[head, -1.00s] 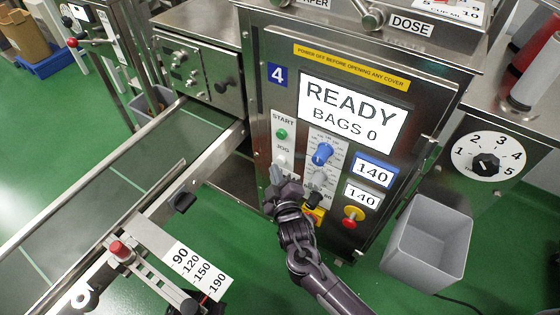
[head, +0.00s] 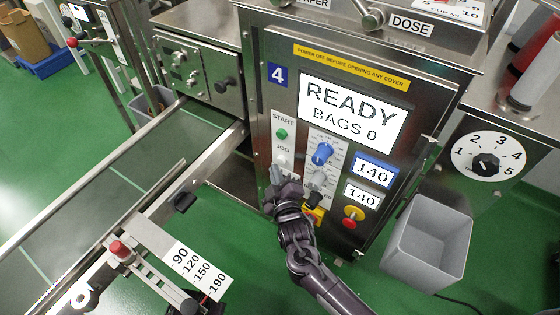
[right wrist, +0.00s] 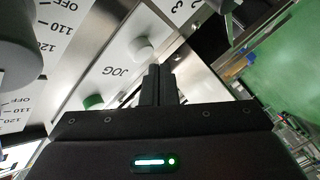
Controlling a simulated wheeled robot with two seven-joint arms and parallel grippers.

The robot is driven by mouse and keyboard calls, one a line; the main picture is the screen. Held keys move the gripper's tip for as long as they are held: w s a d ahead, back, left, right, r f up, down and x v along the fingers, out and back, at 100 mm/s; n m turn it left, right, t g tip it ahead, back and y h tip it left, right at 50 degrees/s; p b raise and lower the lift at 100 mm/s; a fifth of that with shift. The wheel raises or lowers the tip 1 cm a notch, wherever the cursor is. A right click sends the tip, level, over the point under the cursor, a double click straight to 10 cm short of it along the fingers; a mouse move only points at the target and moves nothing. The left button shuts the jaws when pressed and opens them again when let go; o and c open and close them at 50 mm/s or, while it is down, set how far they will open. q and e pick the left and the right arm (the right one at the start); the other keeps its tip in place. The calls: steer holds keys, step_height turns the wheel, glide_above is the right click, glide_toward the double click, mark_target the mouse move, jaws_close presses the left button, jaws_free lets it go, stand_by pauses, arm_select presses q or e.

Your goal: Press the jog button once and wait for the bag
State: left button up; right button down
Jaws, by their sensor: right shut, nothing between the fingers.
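The machine's front panel (head: 285,72) has a white strip labelled START and JOG, with a green start button (head: 282,134). The pale round jog button (right wrist: 141,48) shows beside the JOG label in the right wrist view. The display (head: 350,110) reads READY, BAGS 0. My left gripper is not in view.
The green conveyor belt (head: 130,165) shows no bag. A grey bin (head: 428,245) stands at the right, below a numbered dial (head: 486,163).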

steer(key=shift+w, duration=0.1)
steer(key=shift+w+d, duration=0.25)
